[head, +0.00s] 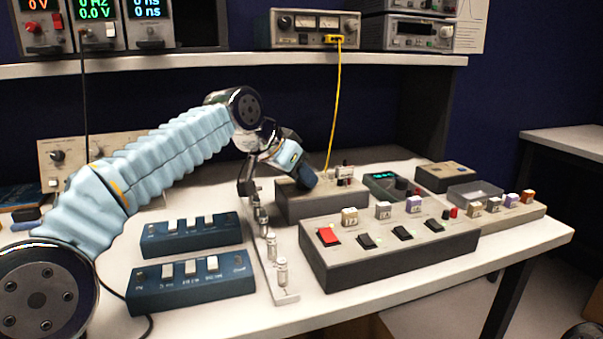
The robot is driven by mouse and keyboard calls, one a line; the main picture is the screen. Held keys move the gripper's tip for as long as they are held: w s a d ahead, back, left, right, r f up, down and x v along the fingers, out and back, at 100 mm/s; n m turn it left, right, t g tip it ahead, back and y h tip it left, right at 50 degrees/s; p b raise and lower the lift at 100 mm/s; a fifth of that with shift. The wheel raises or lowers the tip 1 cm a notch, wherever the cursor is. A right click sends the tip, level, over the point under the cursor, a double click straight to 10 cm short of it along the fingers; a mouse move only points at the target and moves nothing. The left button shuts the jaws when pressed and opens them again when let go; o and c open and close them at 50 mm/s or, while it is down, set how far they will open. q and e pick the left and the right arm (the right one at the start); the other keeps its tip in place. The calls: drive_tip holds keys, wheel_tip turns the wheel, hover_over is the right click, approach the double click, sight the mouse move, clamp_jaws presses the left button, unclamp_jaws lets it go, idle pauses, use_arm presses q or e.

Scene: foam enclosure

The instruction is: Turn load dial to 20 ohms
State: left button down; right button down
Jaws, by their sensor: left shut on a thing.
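A grey instrument box (326,207) stands in the middle of the bench, with small terminals on its top right. My left arm reaches in from the left, and my left gripper (307,181) comes down over the top left of this box. It is shut on what looks like the load dial, which the fingers hide. The dial's pointer and scale cannot be read from here. My right gripper is not in view.
A larger grey switch box (388,262) with a red rocker stands in front. Two blue switch boxes (192,285) lie left, beside a metal rail with posts (272,250). A small meter (390,186) is behind. A yellow cable (336,100) hangs from the shelf.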

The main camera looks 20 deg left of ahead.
use_arm(q)
drive_tip(key=shift+a+m+g+h, duration=0.1)
drive_tip(key=shift+m+g+h, duration=0.5)
drive_tip(key=shift+m, duration=0.5)
drive_tip(key=c, duration=0.8)
unclamp_jaws()
drive_tip(key=v, duration=1.3)
drive_tip(key=shift+s+a+r, duration=0.1)
drive_tip(key=shift+s+a, duration=0.1)
drive_tip(key=shift+a, duration=0.15)
